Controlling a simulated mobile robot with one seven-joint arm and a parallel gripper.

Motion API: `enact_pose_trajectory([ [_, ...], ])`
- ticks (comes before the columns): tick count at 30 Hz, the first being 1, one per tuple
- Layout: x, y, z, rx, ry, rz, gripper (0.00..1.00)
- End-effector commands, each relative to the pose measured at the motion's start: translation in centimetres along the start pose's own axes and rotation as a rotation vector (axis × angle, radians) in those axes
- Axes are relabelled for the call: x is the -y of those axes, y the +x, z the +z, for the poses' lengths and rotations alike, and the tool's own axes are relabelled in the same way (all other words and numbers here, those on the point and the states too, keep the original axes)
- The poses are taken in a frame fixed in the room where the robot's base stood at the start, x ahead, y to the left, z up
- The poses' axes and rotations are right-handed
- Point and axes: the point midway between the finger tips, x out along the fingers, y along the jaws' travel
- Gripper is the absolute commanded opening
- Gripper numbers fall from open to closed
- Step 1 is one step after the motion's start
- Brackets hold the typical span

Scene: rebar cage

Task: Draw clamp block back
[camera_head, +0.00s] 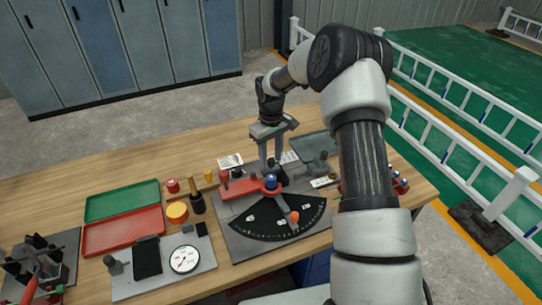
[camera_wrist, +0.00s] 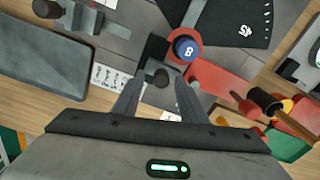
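A dark block with a round black knob (camera_wrist: 161,78), which looks like the clamp block, sits behind the blue numbered cap (camera_wrist: 186,47) of the angle fixture. My gripper (camera_wrist: 159,82) is above it with its two fingers apart, one on each side of the knob in the wrist view. I cannot tell whether the fingers touch it. In the head view my gripper (camera_head: 270,167) points down behind the blue cap (camera_head: 271,181) and largely hides the block. The fixture has a black graduated fan plate (camera_head: 265,219) and a red arm (camera_head: 243,188).
A grey tray (camera_head: 316,145) lies right of my gripper. Green (camera_head: 122,200) and red (camera_head: 122,232) trays, a dial gauge (camera_head: 185,259) and a brown-handled tool (camera_head: 196,201) stand to the left. White railings (camera_head: 470,150) stand beyond the wooden bench (camera_head: 70,207).

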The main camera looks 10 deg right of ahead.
Motion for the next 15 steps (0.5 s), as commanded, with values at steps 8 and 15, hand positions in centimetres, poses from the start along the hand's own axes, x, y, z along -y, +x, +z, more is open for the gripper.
enact_pose_trajectory([
  [8, -0.1, -2.6, -0.1, -0.002, 0.001, 0.002, 0.38],
  [15, -0.1, -8.4, -0.1, -0.004, 0.001, 0.003, 0.38],
])
